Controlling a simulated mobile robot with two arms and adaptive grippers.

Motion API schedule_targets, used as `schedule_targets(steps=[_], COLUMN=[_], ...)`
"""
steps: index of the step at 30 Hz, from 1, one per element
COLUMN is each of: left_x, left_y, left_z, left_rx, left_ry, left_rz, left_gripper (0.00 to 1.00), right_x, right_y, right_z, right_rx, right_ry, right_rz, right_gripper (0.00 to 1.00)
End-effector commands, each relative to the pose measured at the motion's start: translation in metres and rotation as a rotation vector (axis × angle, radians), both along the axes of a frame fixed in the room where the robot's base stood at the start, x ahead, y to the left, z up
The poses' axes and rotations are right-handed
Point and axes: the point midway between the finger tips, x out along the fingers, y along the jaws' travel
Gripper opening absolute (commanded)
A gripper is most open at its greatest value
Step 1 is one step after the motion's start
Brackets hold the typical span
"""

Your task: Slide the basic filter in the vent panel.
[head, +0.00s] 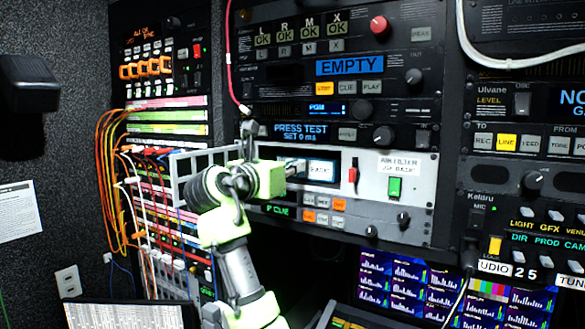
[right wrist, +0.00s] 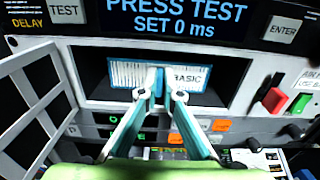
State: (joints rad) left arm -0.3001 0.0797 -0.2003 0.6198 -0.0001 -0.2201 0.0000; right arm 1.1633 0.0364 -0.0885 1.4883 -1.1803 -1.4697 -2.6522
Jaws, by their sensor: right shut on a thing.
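The basic filter (right wrist: 190,78) is a white pleated panel with a blue frame and a "BASIC" label. It also shows in the head view (head: 321,169). My right gripper (right wrist: 162,88) is shut on its front face, and in the head view the gripper (head: 292,168) reaches in from below. The filter sits upright at the dark slot of the vent panel (head: 371,192), with dark space around it; how deep it is, I cannot tell. The panel's grille door (right wrist: 28,95) stands swung open to the left. My left gripper is not in view.
Right of the slot are a red latch (right wrist: 274,98), a green switch (head: 395,187) and an air filter label (head: 398,163). Orange and white cables (head: 110,180) hang at the left. A red cable (head: 230,60) hangs above the gripper.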

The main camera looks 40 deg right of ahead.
Motion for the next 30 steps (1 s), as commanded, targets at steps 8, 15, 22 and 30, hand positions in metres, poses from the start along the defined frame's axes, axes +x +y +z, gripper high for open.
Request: schedule_targets(steps=[8, 15, 22, 30], left_x=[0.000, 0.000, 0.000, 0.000], left_y=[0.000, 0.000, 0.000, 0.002], left_z=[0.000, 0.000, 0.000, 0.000], left_rx=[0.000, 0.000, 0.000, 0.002], left_ry=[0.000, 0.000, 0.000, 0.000], left_rz=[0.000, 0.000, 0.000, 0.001], left_gripper=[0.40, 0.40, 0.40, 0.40], right_x=[0.002, 0.004, 0.004, 0.004], right_y=[-0.007, -0.013, -0.012, -0.008], right_z=[0.000, 0.000, 0.000, 0.000], right_rx=[0.000, 0.001, 0.000, 0.001], right_ry=[-0.001, -0.002, -0.001, -0.001], right_rz=[-0.001, -0.002, -0.001, 0.001], right_gripper=[0.00, 0.00, 0.25, 0.25])
